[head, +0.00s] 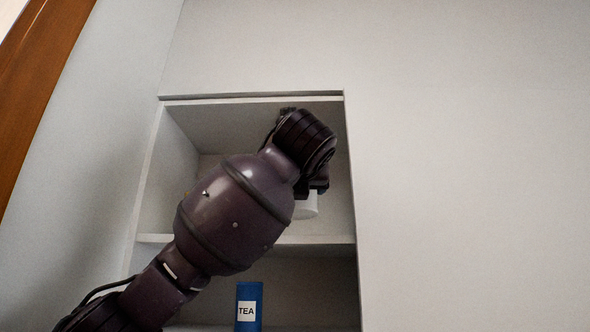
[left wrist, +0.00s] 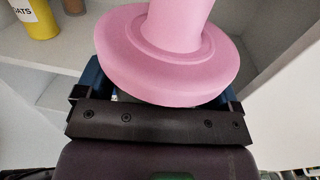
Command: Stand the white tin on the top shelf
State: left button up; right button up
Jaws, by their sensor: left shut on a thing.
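In the head view my left gripper (head: 312,188) reaches into the upper compartment of the wall shelf, largely hidden by my own arm. The lower part of the white tin (head: 307,206) shows just under it, a little above the shelf's front edge in the picture. Whether the tin touches the board is hidden. In the left wrist view a pink round piece with a broad rim and a stem (left wrist: 168,60) fills the space at my gripper (left wrist: 165,100). I cannot tell whether it is the tin's top. My right gripper is not in view.
The top shelf board (head: 330,240) has side walls close around my arm. A blue TEA tin (head: 249,306) stands in the compartment below. In the left wrist view a yellow container (left wrist: 37,18) and a brown one (left wrist: 74,6) stand at the upper left.

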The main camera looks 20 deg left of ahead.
pick_arm(q)
jog(key=p+x, duration=0.1)
jog(key=x, duration=0.1)
jog(key=shift+w, duration=0.35)
jog(key=shift+p+x, duration=0.35)
jog(key=shift+x, duration=0.4)
jog(key=x, duration=0.6)
jog(key=shift+w+d+f, duration=0.25)
jog(key=shift+w+d, duration=0.05)
jog(key=shift+w, duration=0.05)
jog(key=shift+d+f+x, duration=0.15)
jog(key=shift+f+x, duration=0.05)
jog(key=shift+x, duration=1)
jog(key=shift+d+f+x, duration=0.1)
jog(key=shift+f+x, duration=0.05)
jog(key=shift+x, duration=1.1)
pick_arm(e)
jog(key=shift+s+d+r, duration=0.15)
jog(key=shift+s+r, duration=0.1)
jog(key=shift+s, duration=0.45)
pick_arm(q)
jog(key=shift+w, duration=0.1)
jog(key=shift+f+b, duration=0.35)
jog(key=shift+f, duration=0.3)
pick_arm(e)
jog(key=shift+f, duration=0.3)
pick_arm(q)
jog(key=o, duration=0.8)
jog(key=shift+c, duration=0.2)
